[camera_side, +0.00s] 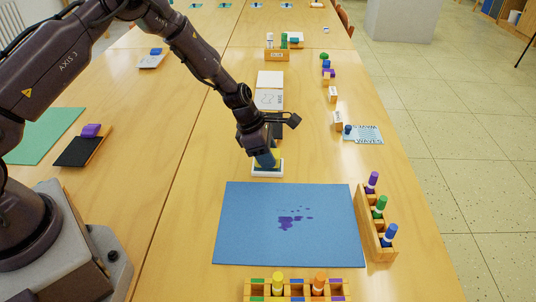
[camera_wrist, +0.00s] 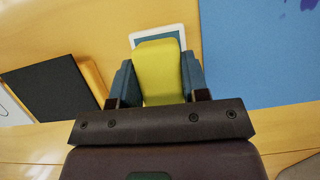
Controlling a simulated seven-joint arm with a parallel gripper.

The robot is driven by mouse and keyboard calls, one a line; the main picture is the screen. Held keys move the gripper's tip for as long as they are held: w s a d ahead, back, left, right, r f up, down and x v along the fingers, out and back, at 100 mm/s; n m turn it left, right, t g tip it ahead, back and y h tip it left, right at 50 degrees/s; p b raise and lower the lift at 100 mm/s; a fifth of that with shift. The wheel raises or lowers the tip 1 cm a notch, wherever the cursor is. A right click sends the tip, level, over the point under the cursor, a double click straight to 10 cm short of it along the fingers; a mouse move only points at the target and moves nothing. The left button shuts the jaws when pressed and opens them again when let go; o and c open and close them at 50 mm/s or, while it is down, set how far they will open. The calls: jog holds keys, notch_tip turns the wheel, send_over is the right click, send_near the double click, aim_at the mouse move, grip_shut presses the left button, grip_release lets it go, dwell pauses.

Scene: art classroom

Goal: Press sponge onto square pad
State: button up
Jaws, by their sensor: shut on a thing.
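My gripper (camera_side: 264,158) is over the white-rimmed square pad (camera_side: 258,174), just beyond the blue mat's far edge. In the wrist view, the blue-teal fingers of my gripper (camera_wrist: 158,68) are closed on both sides of a yellow sponge (camera_wrist: 158,85). The square pad (camera_wrist: 176,29) shows past the sponge's end, with its white rim and a strip of darker surface visible. Most of the pad is hidden by the sponge. The sponge is at or very near the pad; I cannot tell whether they touch.
The blue mat (camera_side: 250,225) has purple paint blots in its middle. Wooden racks of coloured paint bottles stand at its right (camera_side: 368,225) and front (camera_side: 258,291). A black board (camera_side: 78,151) with a purple block lies at the left. White sheets (camera_side: 270,98) lie behind my gripper.

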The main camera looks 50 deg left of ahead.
jog(key=shift+r, duration=3.2)
